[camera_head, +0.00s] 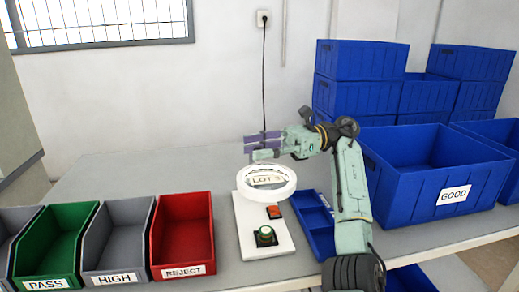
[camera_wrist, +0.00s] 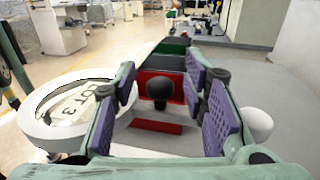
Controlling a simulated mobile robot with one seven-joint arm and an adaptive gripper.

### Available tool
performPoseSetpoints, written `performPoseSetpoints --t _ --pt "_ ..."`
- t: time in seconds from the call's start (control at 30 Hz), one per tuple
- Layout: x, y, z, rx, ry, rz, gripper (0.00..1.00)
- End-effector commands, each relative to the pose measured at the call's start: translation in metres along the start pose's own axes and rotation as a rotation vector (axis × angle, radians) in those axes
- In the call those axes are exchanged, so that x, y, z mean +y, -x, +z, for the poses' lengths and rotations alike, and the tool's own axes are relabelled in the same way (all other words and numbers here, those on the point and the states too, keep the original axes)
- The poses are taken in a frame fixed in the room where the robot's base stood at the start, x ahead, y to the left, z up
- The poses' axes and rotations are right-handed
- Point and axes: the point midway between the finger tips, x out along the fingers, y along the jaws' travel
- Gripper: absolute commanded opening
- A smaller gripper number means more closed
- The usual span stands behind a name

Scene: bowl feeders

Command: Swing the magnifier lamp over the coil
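The magnifier lamp (camera_head: 266,183) shows as a white ring with a clear centre above the bench. A "LOT 3" label shows through it. In the wrist view the ring (camera_wrist: 70,108) is at the left, beside my gripper (camera_wrist: 163,88). My gripper's purple-padded fingers are apart. A dark round knob (camera_wrist: 158,90) shows between them, with no visible grip on it; I cannot tell its depth or what it belongs to. In the head view my gripper (camera_head: 262,141) is just behind and above the ring, pointing left. I cannot make out a coil in either view.
PASS, HIGH and red REJECT (camera_head: 183,235) bins are at the left. A blue tray (camera_head: 313,222) and GOOD bin (camera_head: 430,165) are at the right. The bench behind left is clear.

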Motion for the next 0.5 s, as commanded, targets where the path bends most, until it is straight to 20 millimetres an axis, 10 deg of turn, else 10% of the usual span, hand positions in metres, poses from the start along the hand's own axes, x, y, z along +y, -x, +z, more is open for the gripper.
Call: performPoseSetpoints --t 0.5 --pt "0.000 0.000 0.086 0.000 0.001 0.000 0.40"
